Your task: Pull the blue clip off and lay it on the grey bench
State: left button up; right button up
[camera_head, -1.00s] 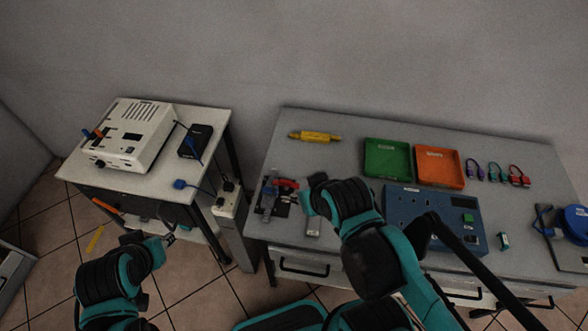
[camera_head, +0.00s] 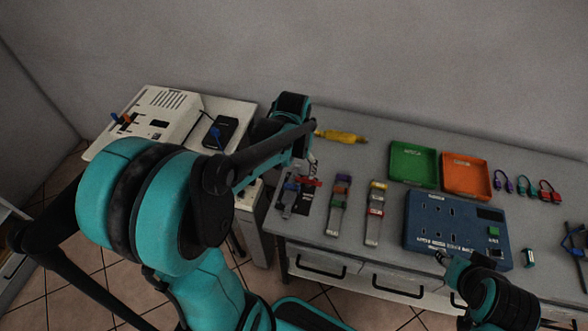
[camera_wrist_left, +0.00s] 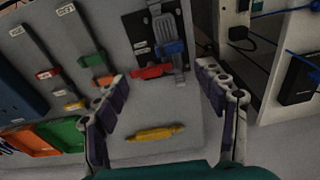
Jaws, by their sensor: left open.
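The blue clip (camera_wrist_left: 174,48) sits across a grey strip (camera_wrist_left: 163,25) over a black board (camera_wrist_left: 140,37) in the left wrist view, beside a red piece (camera_wrist_left: 153,71). In the head view that strip (camera_head: 286,204) lies at the left end of the grey bench (camera_head: 352,160), where the clip is too small to make out well. My left gripper (camera_head: 309,166) is over that end. In the left wrist view its fingers (camera_wrist_left: 164,92) are spread, with nothing between them; the clip lies beyond their tips. My right gripper (camera_head: 446,259) is low at the bench's front edge, its jaws unclear.
Two banded grey strips (camera_head: 339,208) (camera_head: 374,213) lie to the right. A yellow tool (camera_head: 343,136), green tray (camera_head: 413,165), orange tray (camera_head: 466,176) and blue panel (camera_head: 458,227) share the bench. A white device (camera_head: 150,120) stands on the left table. Bare bench shows around the yellow tool.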

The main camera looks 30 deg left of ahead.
aim_at(292, 186)
pick_arm(q)
jog(key=shift+g, duration=0.5)
jog(key=a+f, duration=0.1)
jog(key=w+a+f, duration=0.1)
jog(key=f, duration=0.1)
jog(key=shift+w+f, duration=0.1)
jog(key=shift+f, duration=0.1)
jog(key=shift+n, duration=0.3)
notch_tip(292, 186, down, 8)
jog(key=b, duration=0.3)
jog(key=shift+r, duration=0.2)
jog(key=c, duration=1.3)
jog(key=shift+r, duration=0.3)
jog(key=shift+r+p, duration=1.7)
jog(key=shift+r, duration=0.5)
